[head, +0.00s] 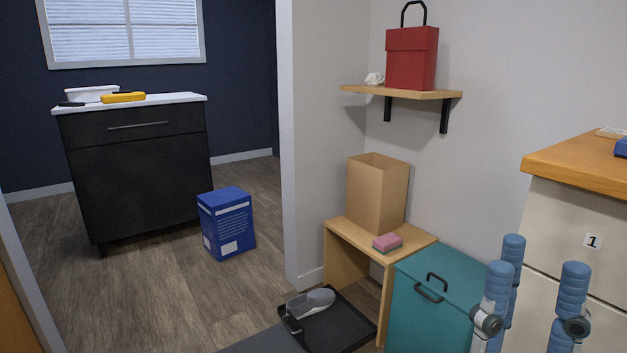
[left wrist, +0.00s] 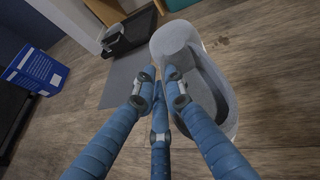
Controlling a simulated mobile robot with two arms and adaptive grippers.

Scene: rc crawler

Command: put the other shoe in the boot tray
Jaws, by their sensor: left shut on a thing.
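The black boot tray (head: 347,328) lies on the floor at the bottom middle of the head view, with one grey shoe (head: 311,302) in it. The tray (left wrist: 137,35) and that shoe (left wrist: 115,30) also show at the top of the left wrist view. My left gripper (left wrist: 160,76) is shut on the other grey shoe (left wrist: 227,95), which is held above the floor, apart from the tray. Its blue fingers cover part of this shoe. My left gripper is out of the head view. My right gripper (head: 540,268) is open and empty at the lower right.
A grey mat (head: 265,341) lies beside the tray. A wooden bench (head: 349,240) with a cardboard box (head: 376,195) and pink sponge (head: 387,242) stands behind it. A teal chest (head: 425,315) stands to the right. A blue box (head: 227,223) stands on open floor.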

